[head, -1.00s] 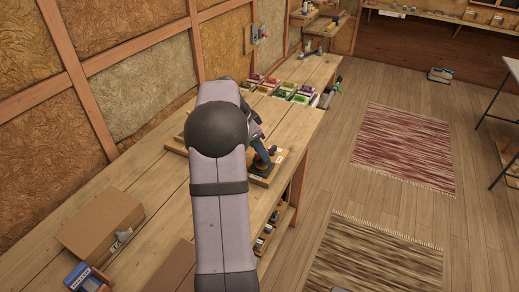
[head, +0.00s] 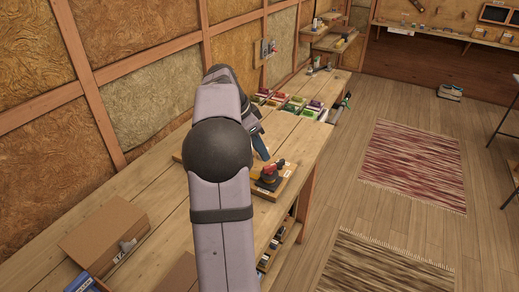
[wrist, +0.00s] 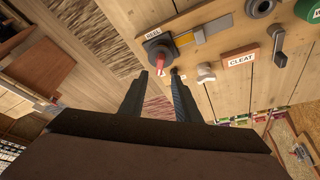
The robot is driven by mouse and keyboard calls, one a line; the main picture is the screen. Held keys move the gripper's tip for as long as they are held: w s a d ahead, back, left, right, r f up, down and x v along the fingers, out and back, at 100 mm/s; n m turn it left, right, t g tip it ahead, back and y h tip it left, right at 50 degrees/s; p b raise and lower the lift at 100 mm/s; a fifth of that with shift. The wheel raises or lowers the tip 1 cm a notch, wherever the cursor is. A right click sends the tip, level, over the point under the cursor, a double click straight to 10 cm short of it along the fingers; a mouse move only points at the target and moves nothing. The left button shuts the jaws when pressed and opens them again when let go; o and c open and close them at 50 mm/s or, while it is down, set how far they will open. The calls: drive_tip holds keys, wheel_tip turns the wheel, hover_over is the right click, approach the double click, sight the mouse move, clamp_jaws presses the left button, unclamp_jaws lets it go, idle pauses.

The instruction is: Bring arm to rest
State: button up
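My gripper (head: 261,148) is at the far end of my arm, above the workbench (head: 160,225) and just behind a small wooden board (head: 285,183). The board carries a dark knob with red and yellow-orange parts (head: 268,175). In the wrist view my gripper (wrist: 160,74) has its two dark fingers apart, with nothing held between them. Beyond the fingertips is a dark round fixture with a red pointer (wrist: 158,52), on a wooden panel with labels. The gripper looks apart from it. My arm hides part of the bench.
A cardboard box (head: 104,235) lies on the near left of the bench. Colored bins (head: 290,103) stand at its far end. The insulated wall (head: 150,95) runs along the left. The floor to the right is open, with a red rug (head: 415,165) and a brown rug (head: 385,265).

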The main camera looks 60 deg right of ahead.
drive_tip(key=w+a+f+n+t+p, duration=0.1)
drive_tip(key=w+a+f+n, duration=0.2)
drive_tip(key=a, duration=0.4)
drive_tip(key=w+a+n+y, duration=0.1)
drive_tip(key=w+a+n, duration=0.35)
drive_tip(key=a, duration=0.35)
drive_tip(key=w+a+f+n+t+p, duration=0.1)
drive_tip(key=w+a+f+n, duration=0.2)
drive_tip(key=a, duration=0.4)
drive_tip(key=s+a+f+n+y, duration=0.1)
drive_tip(key=s+a+n, duration=0.2)
drive_tip(key=a, duration=0.5)
drive_tip(key=s+a+f+n, duration=0.2)
drive_tip(key=s+a+n, duration=0.1)
drive_tip(key=a+n, duration=0.3)
drive_tip(key=s+a+f+n+y+p, duration=0.1)
drive_tip(key=s+a+f+n, duration=0.1)
drive_tip(key=a+n, duration=0.3)
drive_tip(key=shift+s+a+t+y, duration=0.15)
drive_tip(key=shift+s+a, duration=0.1)
drive_tip(key=shift+a, duration=0.9)
drive_tip(key=shift+s+a+t+y, duration=0.15)
drive_tip(key=shift+s+a, duration=0.1)
drive_tip(key=shift+a, duration=0.9)
drive_tip(key=shift+s+a+f+n, duration=0.2)
drive_tip(key=shift+s+a+n, duration=0.05)
drive_tip(key=shift+s, duration=0.1)
